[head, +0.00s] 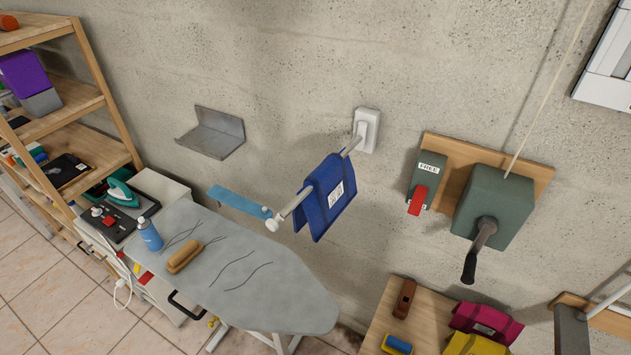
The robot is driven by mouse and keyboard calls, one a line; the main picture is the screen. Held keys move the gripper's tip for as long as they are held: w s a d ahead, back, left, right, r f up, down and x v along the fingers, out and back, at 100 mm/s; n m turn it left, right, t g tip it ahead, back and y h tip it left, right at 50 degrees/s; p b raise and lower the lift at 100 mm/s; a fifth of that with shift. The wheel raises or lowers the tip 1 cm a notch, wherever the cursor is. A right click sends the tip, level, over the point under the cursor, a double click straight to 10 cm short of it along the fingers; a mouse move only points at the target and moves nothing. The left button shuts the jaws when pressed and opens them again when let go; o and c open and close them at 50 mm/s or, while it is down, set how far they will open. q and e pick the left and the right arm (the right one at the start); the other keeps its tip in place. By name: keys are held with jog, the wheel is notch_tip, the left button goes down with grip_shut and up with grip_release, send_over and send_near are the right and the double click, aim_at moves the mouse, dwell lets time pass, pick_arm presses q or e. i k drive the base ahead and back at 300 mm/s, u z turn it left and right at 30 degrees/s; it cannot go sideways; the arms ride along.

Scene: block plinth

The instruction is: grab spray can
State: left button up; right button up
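A blue can with a pale top (151,236), which looks like the spray can, stands upright at the left end of the grey ironing board (270,295). A wooden-backed brush (185,255) lies on the board to its right, apart from it. Neither of my grippers shows in the head view.
A green iron (122,192) rests on a dark panel on a white cabinet behind the can. Wooden shelves (92,100) stand at the left. A wall rail holds a blue cloth (328,195) above the board. A wooden bench (430,310) is at the lower right.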

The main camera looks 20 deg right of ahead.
aim_at(147, 230)
jog(key=u, duration=0.25)
jog(key=k, duration=0.3)
jog(key=u, duration=1)
jog(key=k, duration=1.05)
jog(key=u, duration=0.95)
jog(key=i, duration=1.6)
jog(key=z, duration=0.2)
jog(key=i, duration=1.85)
jog(key=z, duration=1.4)
jog(key=i, duration=0.9)
jog(key=z, duration=1.1)
